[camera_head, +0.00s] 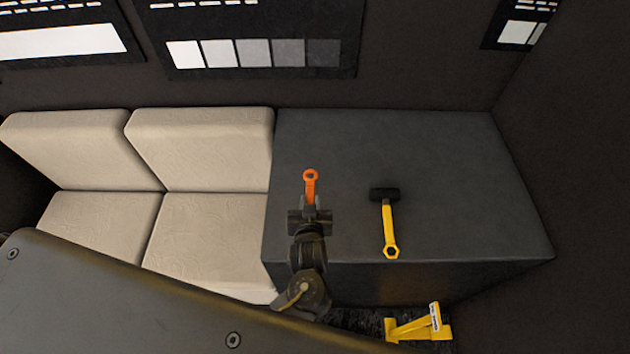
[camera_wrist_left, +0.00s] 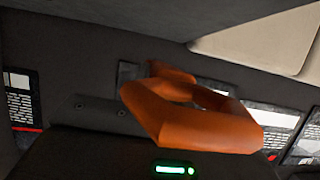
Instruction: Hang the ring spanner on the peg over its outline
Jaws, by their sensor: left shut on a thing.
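The orange ring spanner (camera_head: 311,178) points away from me over the left part of a dark block, its ring end at the far side. My left gripper (camera_head: 309,203) is shut on its near end, which the jaws hide. I cannot tell how high it is above the block. In the left wrist view the spanner (camera_wrist_left: 205,128) looms large and close, with its opening partly showing. I cannot make out a peg or a spanner outline in either view. My right gripper is not in view.
A hammer (camera_head: 387,215) with black head and yellow handle lies on the dark block (camera_head: 460,170), right of the spanner. A beige seat (camera_head: 205,225) adjoins on the left. A yellow item (camera_head: 415,326) is low in front. The block's back is clear.

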